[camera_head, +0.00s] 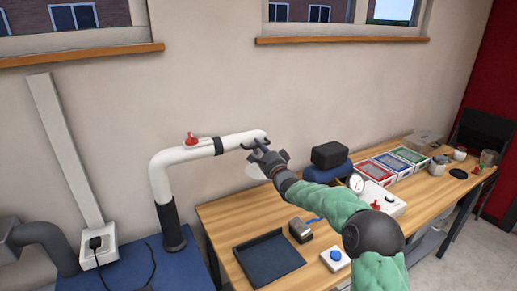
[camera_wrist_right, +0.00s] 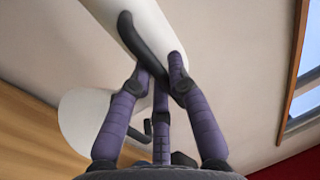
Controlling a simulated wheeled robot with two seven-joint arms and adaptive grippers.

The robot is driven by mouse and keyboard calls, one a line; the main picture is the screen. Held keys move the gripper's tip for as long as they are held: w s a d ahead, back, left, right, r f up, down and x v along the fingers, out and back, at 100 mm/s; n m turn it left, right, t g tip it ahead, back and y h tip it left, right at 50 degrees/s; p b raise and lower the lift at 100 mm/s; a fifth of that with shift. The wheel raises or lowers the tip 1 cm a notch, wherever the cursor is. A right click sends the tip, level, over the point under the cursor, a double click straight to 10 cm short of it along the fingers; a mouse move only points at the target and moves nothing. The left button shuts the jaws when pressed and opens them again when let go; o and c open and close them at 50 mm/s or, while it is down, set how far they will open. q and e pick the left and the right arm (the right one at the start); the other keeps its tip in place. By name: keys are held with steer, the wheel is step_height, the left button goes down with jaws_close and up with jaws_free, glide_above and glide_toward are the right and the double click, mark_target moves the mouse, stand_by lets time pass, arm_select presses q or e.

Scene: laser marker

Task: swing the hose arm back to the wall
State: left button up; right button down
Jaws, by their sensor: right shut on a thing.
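The hose arm (camera_head: 187,154) is a white tube with a red lever on top and a dark joint band. It rises from a dark upright base (camera_head: 171,224) and bends right along the wall. My right gripper (camera_head: 259,147) is at its free right end, shut on its dark handle. In the right wrist view, the fingers (camera_wrist_right: 161,75) close around the dark curved handle (camera_wrist_right: 145,45) under the white tube (camera_wrist_right: 130,20). A pale round hood (camera_head: 257,172) hangs below the tube end, partly hidden by my gripper. My left gripper is not in view.
The wooden bench (camera_head: 228,217) carries a dark tray (camera_head: 268,259), a black box (camera_head: 329,154), several coloured bins (camera_head: 383,168) and a white device with a gauge (camera_head: 382,202). A blue surface (camera_head: 150,262) with a power socket stands at left. Windows are above.

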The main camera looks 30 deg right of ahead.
steer(key=c, duration=1.1)
jaws_free()
steer(key=shift+f, duration=0.1)
steer(key=shift+c, duration=0.2)
steer(key=s+f, duration=0.2)
steer(key=s, duration=0.9)
steer(key=shift+s+f, duration=0.15)
steer(key=shift+s, duration=0.2)
